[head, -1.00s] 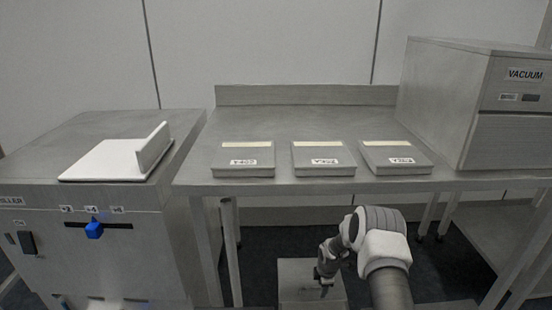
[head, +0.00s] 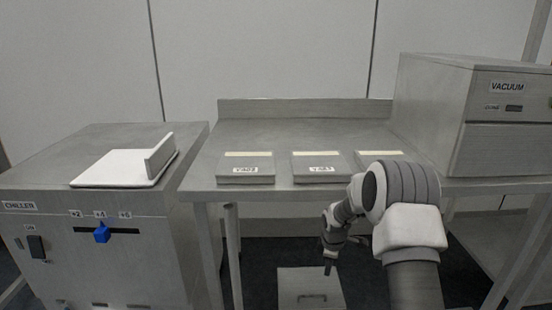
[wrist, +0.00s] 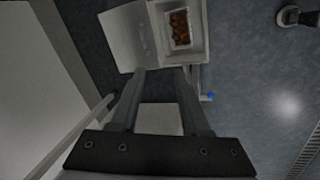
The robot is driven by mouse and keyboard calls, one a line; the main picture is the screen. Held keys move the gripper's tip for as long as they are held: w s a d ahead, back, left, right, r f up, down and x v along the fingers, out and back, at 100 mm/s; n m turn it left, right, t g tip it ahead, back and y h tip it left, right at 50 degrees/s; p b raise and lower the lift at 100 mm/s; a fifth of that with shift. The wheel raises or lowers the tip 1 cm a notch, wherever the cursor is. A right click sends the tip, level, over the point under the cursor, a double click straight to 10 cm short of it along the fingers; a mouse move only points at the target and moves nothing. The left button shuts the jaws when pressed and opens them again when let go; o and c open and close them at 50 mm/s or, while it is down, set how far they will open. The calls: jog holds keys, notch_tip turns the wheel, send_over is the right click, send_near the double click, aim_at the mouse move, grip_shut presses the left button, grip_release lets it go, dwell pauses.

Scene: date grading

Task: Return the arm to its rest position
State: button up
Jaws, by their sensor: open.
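My arm is raised in front of the steel table in the head view. My gripper (head: 329,266) hangs low, below the table's front edge, with its fingers pointing down. In the wrist view my gripper (wrist: 160,72) has its two fingers well apart, with nothing held between them. A pale box or block (wrist: 160,118) shows beyond the gap between the fingers, apart from them.
Grey labelled cases (head: 246,178) lie on the table (head: 290,133); my arm partly hides the right one. A chiller (head: 120,250) stands left, a vacuum machine (head: 500,150) right. A lidded floor box (head: 310,281) sits below. The wrist view shows an open white container (wrist: 195,50) holding brown pieces.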

jog(key=s+r+m, duration=0.2)
jog(key=s+r, duration=0.3)
jog(key=r, duration=0.4)
jog(key=s+r+m+t, duration=0.1)
jog(key=s+r+m, duration=0.2)
jog(key=s+r, duration=0.35)
jog(key=s+r+m, duration=0.2)
jog(key=s+r, duration=0.2)
jog(key=r, duration=0.7)
jog(key=s+a+r+m+t, duration=0.15)
jog(key=s+m, duration=0.25)
jog(key=s, duration=0.7)
jog(key=s+a+r+m, duration=0.1)
jog(key=s+r+m, duration=0.2)
jog(key=s, duration=0.8)
notch_tip(320, 180, up, 21)
jog(key=p, duration=2)
jog(key=shift+s+m+p, duration=0.3)
jog(key=shift+s+p, duration=0.05)
jog(key=shift+p, duration=0.05)
